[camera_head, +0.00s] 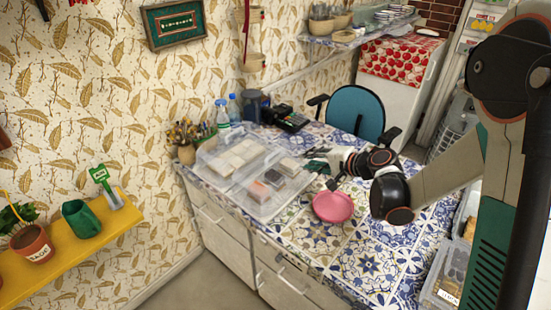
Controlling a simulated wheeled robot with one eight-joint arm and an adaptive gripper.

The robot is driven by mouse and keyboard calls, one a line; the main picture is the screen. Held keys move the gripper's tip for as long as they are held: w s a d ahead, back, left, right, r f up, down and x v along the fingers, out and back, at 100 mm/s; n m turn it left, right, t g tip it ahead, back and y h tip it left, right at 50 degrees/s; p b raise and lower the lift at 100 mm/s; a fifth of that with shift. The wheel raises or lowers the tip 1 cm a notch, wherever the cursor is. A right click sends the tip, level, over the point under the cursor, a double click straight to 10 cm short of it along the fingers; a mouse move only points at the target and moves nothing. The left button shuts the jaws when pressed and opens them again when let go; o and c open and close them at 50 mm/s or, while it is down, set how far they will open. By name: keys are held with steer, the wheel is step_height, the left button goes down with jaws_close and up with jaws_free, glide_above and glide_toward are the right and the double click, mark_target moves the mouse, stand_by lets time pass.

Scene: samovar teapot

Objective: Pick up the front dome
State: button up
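Two clear, see-through box-like covers stand side by side on the tiled counter (367,262). The front dome (258,207) is the nearer one and has small dark and reddish-brown blocks under it. The rear dome (222,146) covers pale blocks. Their edges overlap in the picture, so I cannot tell whether they touch. My gripper (323,170) comes in from the right, just right of the front dome. Its dark fingers look spread, with nothing seen between them. I cannot tell whether a fingertip touches the dome.
A pink round dish (333,207) lies just below my gripper. Bottles (222,113), a dark jug (256,105) and a black device (287,118) stand behind the domes. A blue chair (357,112) is behind the counter. The front right tiles are clear.

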step_height(320, 180, down, 3)
steer(key=w+m+y+p, duration=0.1)
steer(key=w, duration=0.1)
steer(key=b, duration=0.1)
glide_toward(279, 163)
steer(key=shift+w+a+r+t, duration=0.2)
steer(key=shift+w+a+r, duration=0.2)
steer(key=shift+w+a, duration=0.15)
steer(key=shift+w+a+r+t, duration=0.2)
steer(key=shift+w+a+r, duration=0.25)
steer(key=shift+a, duration=0.2)
steer(key=shift+b+x, duration=1.1)
steer(key=shift+x, duration=2.15)
steer(key=shift+s+r, duration=0.1)
steer(key=shift+r, duration=0.15)
jaws_close()
